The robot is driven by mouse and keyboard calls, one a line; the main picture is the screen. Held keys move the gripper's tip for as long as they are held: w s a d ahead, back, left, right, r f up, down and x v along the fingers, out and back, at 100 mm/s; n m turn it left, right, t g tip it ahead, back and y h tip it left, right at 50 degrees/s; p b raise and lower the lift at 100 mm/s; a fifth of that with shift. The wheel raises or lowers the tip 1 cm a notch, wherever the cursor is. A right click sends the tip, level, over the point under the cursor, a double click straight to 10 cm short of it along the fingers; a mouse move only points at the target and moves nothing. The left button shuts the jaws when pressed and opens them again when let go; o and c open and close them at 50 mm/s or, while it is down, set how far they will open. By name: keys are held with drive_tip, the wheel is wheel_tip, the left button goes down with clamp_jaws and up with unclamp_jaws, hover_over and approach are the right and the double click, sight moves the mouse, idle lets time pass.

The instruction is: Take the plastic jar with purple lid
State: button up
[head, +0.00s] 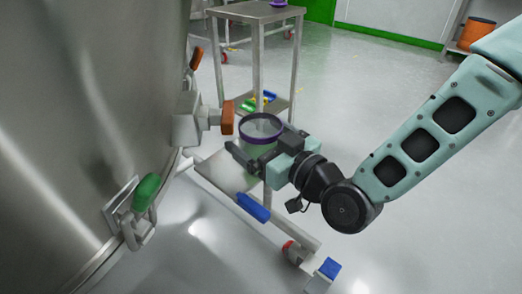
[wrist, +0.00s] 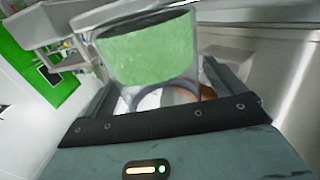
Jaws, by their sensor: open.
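The plastic jar (head: 260,129) has a purple ring around its top and a clear-looking body. In the wrist view the jar (wrist: 150,55) looks green through its wall, with a dark rim at the upper edge. My gripper (head: 255,150) is open at the jar, with one finger on each side of it in the head view. In the wrist view the fingers of my gripper (wrist: 165,88) flank the jar's narrower end. I cannot tell whether they touch it. The jar's lower part is partly hidden by my gripper in the head view.
A large steel vessel (head: 85,110) with an orange knob (head: 227,121) and a green handle (head: 146,192) stands close on the left. A metal trolley (head: 257,11) stands behind the jar, coloured items on its lower shelf.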

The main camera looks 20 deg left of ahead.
drive_tip(key=c, duration=1.1)
drive_tip(key=shift+c, duration=0.2)
drive_tip(key=shift+r, duration=0.15)
